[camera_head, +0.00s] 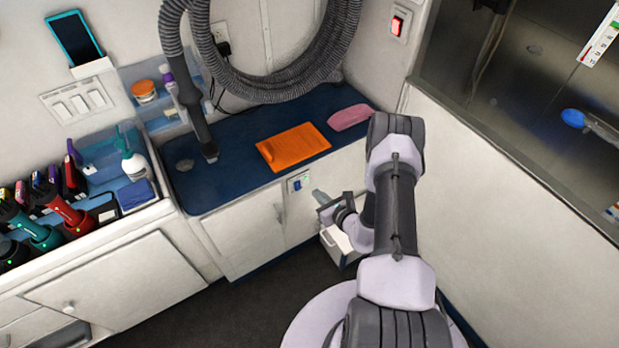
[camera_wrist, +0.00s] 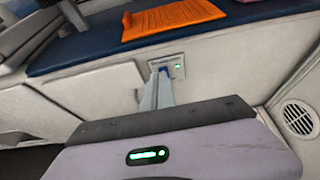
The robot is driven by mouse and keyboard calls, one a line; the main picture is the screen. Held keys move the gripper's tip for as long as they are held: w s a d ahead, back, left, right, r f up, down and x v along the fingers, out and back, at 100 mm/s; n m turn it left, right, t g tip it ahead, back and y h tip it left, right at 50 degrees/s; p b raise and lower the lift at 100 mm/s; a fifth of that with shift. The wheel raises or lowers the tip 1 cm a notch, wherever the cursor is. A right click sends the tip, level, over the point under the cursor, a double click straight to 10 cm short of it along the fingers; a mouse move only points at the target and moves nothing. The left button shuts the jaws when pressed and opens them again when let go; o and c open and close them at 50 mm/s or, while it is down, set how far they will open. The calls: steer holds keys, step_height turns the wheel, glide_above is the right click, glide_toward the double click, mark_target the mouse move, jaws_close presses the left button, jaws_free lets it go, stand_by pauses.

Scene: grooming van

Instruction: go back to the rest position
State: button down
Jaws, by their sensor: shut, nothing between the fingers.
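My gripper (camera_head: 322,196) is in front of the white cabinet front, below the blue counter (camera_head: 225,150). Its fingers are together with nothing between them. In the wrist view my gripper's fingertips (camera_wrist: 160,75) overlap the lower edge of a small switch panel (camera_wrist: 178,66) with a blue switch and a green light. The same panel (camera_head: 298,183) shows in the head view just left of the fingertips. I cannot tell whether the fingers touch the panel.
An orange mat (camera_head: 292,147) and a pink folded cloth (camera_head: 350,117) lie on the counter. A grey hose (camera_head: 290,90) hangs above it. A steel tub (camera_head: 530,70) is behind the right wall.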

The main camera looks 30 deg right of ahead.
steer(key=w+a+r+n+y, duration=0.5)
steer(key=a+r, duration=0.2)
steer(key=r, duration=0.5)
steer(key=s+a+r+n+g+y+b, duration=0.2)
steer(key=a+r+n+g+y, duration=0.25)
steer(key=a+r+n, duration=0.6)
steer(key=s+a+r+n+g+h+b, duration=0.1)
steer(key=s+a+r+n+g, duration=0.2)
steer(key=s+a+r+n, duration=0.45)
steer(key=s+a+r+n+g+h+b, duration=0.1)
steer(key=s+a+r+n+g, duration=0.25)
steer(key=s, duration=0.65)
steer(key=s+d+r+n+t+h, duration=0.3)
steer(key=s+d+r+n+h, duration=0.1)
steer(key=s, duration=0.5)
steer(key=shift+d+r+h+b, duration=0.4)
steer(key=shift+d+r+h, duration=0.15)
steer(key=shift+d+h, duration=0.6)
steer(key=shift+a+n, duration=0.15)
steer(key=shift+n, duration=0.2)
